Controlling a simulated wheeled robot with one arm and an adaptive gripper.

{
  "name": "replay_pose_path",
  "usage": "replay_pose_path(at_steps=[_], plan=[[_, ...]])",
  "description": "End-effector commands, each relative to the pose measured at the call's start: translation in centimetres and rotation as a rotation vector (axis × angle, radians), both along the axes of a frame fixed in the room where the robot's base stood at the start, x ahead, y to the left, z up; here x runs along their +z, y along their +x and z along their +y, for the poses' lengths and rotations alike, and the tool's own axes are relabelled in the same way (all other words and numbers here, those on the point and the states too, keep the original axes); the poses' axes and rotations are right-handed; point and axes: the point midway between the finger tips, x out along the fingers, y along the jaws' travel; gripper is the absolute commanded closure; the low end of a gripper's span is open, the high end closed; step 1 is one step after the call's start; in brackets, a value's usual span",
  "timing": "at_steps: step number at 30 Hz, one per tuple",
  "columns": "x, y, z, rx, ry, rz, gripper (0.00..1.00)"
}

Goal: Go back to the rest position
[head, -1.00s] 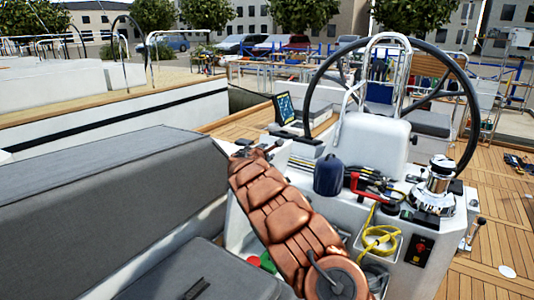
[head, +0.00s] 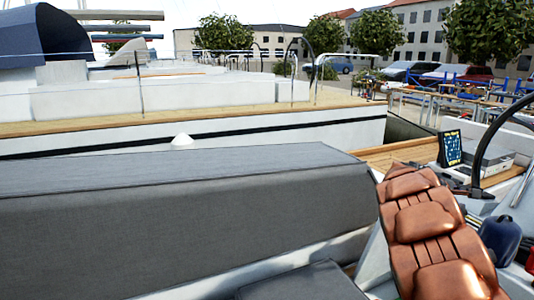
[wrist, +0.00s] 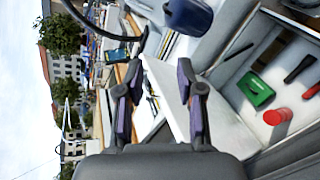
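My gripper (wrist: 157,100) shows in the wrist view with its two fingers spread apart and nothing between them. It is open, in front of a white cockpit surface. In the head view my copper-coloured arm rises at the lower right, and the gripper at its far end cannot be made out there.
A long grey cushioned seat (head: 190,220) fills the left and middle. A dark blue container (head: 501,238), a chart screen (head: 450,149) and part of the steering wheel (head: 497,125) are at the right. The wrist view shows a bin with a green object (wrist: 256,90) and a red cylinder (wrist: 278,116).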

Motion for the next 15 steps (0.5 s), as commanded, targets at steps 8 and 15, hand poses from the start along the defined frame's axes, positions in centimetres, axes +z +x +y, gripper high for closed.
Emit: replay_pose_path(at_steps=[8, 15], plan=[[0.9, -8.0, 3.6, -0.181, 0.159, -0.103, 0.63], [0.1, -14.7, 8.0, -0.322, 0.326, -0.178, 0.63]])
